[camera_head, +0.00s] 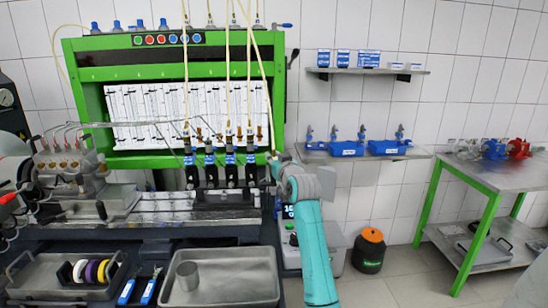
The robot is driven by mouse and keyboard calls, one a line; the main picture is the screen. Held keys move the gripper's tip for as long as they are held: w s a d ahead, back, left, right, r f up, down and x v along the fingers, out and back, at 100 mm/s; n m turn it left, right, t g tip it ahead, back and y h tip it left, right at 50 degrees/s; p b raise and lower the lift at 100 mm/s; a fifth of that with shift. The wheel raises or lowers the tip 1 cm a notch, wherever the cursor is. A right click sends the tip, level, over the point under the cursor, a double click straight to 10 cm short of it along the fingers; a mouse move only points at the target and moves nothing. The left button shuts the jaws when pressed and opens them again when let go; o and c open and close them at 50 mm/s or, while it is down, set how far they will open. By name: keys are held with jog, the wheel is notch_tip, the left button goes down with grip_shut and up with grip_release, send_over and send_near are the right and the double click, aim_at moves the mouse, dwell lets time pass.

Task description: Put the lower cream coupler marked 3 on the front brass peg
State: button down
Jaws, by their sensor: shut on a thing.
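My gripper (275,160) is at the right end of the row of black injectors, in front of the green bench's right post. It is small and partly hidden by my wrist. A cream hose (257,80) slants down from the top of the bench to my gripper, which is shut on the cream coupler at its lower end. The coupler is too small and covered to make out, and no number 3 can be read. Small brass pieces (239,133) stand above the injectors. I cannot tell which is the front brass peg.
Other cream hoses (186,70) hang down to the injectors (231,172), left of my gripper. The green bench frame (278,100) stands close by. A metal tray (222,278) with a cup (188,275) is below. The floor (400,285) to the right is partly clear.

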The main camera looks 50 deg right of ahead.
jog(key=c, duration=1.3)
grip_release()
jog(key=shift+f, duration=0.1)
jog(key=v, duration=1.1)
